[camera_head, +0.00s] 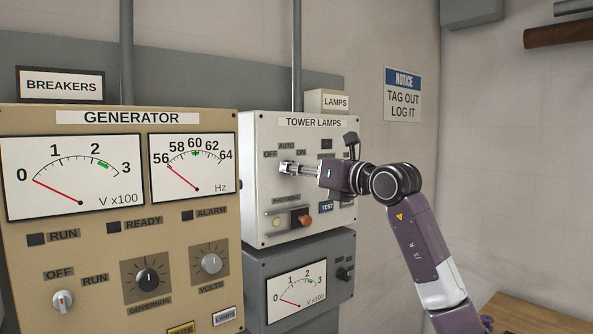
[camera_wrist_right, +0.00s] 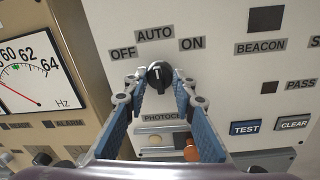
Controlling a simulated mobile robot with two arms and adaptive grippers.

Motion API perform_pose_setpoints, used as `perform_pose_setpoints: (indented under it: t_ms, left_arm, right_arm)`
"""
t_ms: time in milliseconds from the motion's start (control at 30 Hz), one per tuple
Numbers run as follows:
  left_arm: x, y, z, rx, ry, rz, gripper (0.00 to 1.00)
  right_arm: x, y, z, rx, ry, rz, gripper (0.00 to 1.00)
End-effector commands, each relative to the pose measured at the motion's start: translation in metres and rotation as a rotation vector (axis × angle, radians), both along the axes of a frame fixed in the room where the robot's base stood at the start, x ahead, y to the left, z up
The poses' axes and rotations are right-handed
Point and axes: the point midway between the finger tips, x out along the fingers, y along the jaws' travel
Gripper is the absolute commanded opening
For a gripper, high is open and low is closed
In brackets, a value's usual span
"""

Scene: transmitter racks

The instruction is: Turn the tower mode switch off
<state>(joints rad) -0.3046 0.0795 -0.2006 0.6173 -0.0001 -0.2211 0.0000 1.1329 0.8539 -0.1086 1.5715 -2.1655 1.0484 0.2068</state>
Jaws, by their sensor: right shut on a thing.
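The white TOWER LAMPS panel (camera_head: 258,205) stands right of the tan generator panel. Its mode switch is a black knob (camera_wrist_right: 158,75) below the labels OFF, AUTO and ON. A pale mark on the knob appears to point up, roughly toward AUTO. My right gripper (camera_head: 287,168) reaches in from the right, and its fingers (camera_wrist_right: 159,84) are closed around the knob's two sides. In the head view the fingers largely hide the knob. My left gripper is not in view.
Below the knob are an orange-brown knob (camera_wrist_right: 191,150) and a PHOTOCELL label (camera_wrist_right: 166,118). The TEST button (camera_wrist_right: 245,128) and CLEAR button (camera_wrist_right: 292,123) lie to the right. The generator panel (camera_head: 110,235) stands close on the left.

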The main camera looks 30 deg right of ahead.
Motion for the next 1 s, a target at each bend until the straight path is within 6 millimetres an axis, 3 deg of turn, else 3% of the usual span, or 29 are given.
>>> perform_pose_setpoints:
  t_ms: [267, 1000]
  left_arm:
    - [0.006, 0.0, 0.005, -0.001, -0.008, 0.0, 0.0]
    - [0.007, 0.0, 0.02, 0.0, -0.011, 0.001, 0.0]
  right_arm:
    - [0.0, -0.001, 0.001, -0.138, -0.01, -0.002, 0.0]
    - [0.0, -0.001, 0.002, -0.735, -0.057, 0.0, 0.0]
